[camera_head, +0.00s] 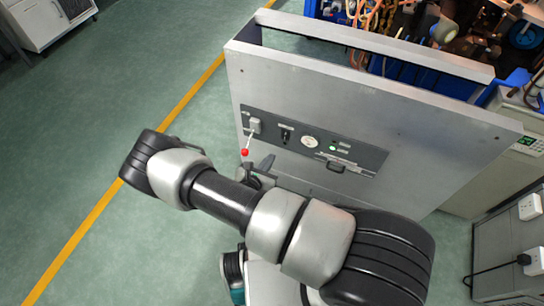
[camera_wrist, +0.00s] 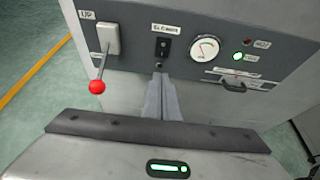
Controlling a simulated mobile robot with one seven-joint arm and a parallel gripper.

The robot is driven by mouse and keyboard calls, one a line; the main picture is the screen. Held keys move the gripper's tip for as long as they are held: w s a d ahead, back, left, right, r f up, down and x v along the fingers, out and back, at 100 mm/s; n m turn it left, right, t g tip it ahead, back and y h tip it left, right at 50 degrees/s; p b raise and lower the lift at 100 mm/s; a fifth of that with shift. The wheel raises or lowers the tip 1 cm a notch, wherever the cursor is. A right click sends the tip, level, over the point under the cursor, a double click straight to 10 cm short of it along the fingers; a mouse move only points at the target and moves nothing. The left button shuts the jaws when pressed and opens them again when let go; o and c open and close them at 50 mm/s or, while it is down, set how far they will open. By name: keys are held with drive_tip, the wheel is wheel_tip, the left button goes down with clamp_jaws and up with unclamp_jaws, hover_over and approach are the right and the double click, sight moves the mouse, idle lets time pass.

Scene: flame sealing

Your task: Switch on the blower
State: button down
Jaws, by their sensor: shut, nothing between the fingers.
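The grey control panel (camera_head: 365,159) is on the upright face of a metal cabinet. At its left is a lever with a red ball knob (camera_head: 244,152), angled downward; the wrist view shows the knob (camera_wrist: 97,87) below a white base. Right of it is a small black switch (camera_wrist: 162,47) under a label that looks like "ELEMENT". I cannot read a blower label. My gripper (camera_wrist: 159,78) is shut and empty, its tips below the black switch; a gap cannot be judged. In the head view my gripper (camera_head: 266,162) is beside the panel's lower left, partly behind my wrist.
A round gauge (camera_wrist: 204,48), a lit green lamp (camera_wrist: 238,57) and a dark handle (camera_wrist: 235,86) are farther right on the panel. Machinery with cables (camera_head: 450,35) stands behind the cabinet. Green floor with a yellow line (camera_head: 100,206) is open at left.

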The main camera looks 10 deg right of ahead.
drive_tip(key=b, duration=0.2)
approach(284, 139)
drive_tip(key=x, duration=0.5)
drive_tip(key=shift+w+d+f, duration=0.15)
drive_tip(key=shift+w+d, duration=0.15)
drive_tip(key=shift+w, duration=0.1)
